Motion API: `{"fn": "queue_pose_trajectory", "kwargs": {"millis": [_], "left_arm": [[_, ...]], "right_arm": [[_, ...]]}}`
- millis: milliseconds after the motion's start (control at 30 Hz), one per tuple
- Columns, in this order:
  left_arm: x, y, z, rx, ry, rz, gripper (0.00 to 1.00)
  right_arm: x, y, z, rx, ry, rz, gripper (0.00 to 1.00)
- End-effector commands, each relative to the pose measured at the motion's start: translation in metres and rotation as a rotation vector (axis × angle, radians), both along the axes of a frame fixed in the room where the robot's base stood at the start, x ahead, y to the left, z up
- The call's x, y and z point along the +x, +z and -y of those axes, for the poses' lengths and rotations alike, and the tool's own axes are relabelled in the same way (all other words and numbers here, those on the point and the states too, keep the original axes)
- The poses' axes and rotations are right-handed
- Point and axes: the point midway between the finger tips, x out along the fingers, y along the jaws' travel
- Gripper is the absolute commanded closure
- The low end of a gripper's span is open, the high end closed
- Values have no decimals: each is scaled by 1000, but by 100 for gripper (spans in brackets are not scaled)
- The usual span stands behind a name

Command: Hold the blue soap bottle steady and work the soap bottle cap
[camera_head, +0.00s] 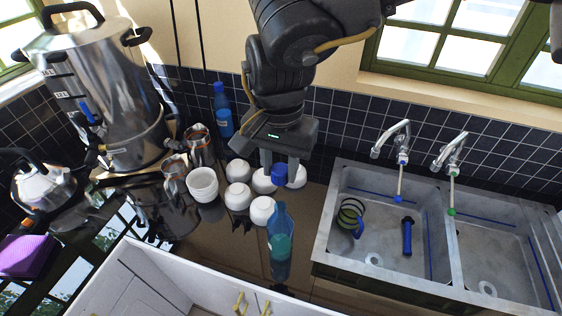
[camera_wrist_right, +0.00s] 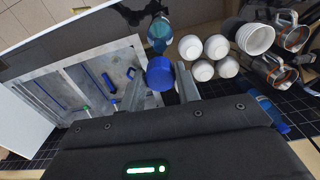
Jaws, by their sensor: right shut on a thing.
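My right gripper (camera_head: 281,168) comes down from the top of the head view and is shut on the blue soap bottle cap (camera_head: 279,174). The cap also shows between the fingers in the right wrist view (camera_wrist_right: 160,73). The blue soap bottle (camera_head: 280,245) stands on the counter near its front edge, below the cap in the head view. The bottle also shows beyond the cap in the right wrist view (camera_wrist_right: 159,32). A gap shows between cap and bottle top in the head view. My left gripper is not in view, and no gripper holds the bottle.
Several white bowls (camera_head: 238,196) stand left of the bottle, beside metal cups (camera_head: 199,146). A second blue bottle (camera_head: 222,112) is at the tiled wall. The sink (camera_head: 365,250) is to the right. Bare counter (camera_head: 318,205) lies between the bottle and the sink.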

Motion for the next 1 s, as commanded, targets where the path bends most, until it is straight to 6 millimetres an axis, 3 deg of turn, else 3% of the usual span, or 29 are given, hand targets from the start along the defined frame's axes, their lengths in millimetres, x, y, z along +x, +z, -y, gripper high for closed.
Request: {"fn": "queue_pose_trajectory", "kwargs": {"millis": [500, 900, 1000], "left_arm": [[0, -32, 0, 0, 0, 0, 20], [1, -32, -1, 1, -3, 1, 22], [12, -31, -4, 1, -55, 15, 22]], "right_arm": [[0, -54, 0, 0, 2, -1, 94], [0, -56, 0, 0, 2, 0, 94], [0, -56, 0, 0, 2, 0, 94]]}}
